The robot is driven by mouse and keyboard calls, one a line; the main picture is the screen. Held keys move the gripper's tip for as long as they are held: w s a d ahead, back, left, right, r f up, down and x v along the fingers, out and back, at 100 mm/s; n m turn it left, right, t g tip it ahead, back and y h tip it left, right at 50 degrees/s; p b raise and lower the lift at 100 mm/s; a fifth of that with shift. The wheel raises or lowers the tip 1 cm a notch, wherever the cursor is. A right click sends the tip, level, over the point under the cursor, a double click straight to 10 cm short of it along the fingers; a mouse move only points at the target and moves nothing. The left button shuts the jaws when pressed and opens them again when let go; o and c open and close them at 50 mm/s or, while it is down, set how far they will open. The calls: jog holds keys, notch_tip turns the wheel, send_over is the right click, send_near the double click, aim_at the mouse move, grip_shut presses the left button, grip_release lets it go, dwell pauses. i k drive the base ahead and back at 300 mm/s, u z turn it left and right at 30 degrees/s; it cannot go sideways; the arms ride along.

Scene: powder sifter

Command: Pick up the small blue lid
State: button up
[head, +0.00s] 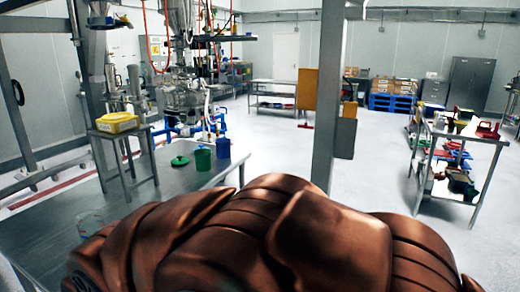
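I cannot make out a separate small blue lid in the head view. A small blue container (223,148) stands on the metal table (150,196) at the left. Whether a lid sits on it is too small to tell. My gripper is not in view. The near part of the table is partly hidden at the bottom of the picture.
A clear container (90,222) stands at the table's near left. A yellow tub (117,122) sits on a small stand behind. A grey post (328,100) rises at centre. A cluttered steel cart (455,150) stands right. The floor between is clear.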

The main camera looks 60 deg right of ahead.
aim_at(200, 146)
jog(key=z, duration=2.05)
jog(key=i, duration=1.2)
jog(key=u, duration=0.65)
jog(key=i, duration=1.2)
jog(key=u, duration=0.8)
